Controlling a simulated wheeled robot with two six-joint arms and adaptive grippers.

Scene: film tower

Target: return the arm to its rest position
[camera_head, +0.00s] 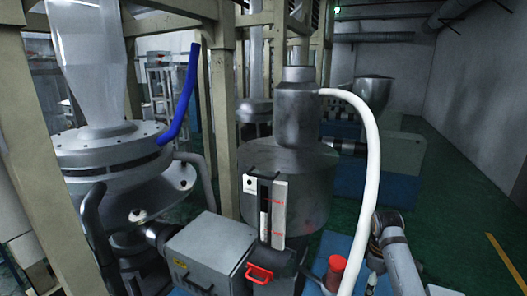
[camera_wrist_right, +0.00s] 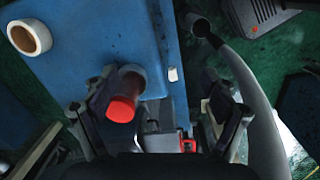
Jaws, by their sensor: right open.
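My right arm (camera_head: 395,250) comes up at the lower right of the head view, beside a white hose. My right gripper (camera_wrist_right: 165,100) shows in the wrist view with its two dark fingers spread wide apart. A red-topped cylinder (camera_wrist_right: 122,108) appears close to the left finger in that view; I cannot tell whether they touch. The red top also shows in the head view (camera_head: 335,268), left of my right arm. Nothing is visibly held between the fingers. My left gripper is not in view.
The white hose (camera_head: 372,150) arcs down from the grey hopper (camera_head: 290,175) close to my arm. A grey box with a red handle (camera_head: 260,273) stands left. A white roll (camera_wrist_right: 29,38) lies on the blue surface (camera_wrist_right: 85,55). Green floor is open at right.

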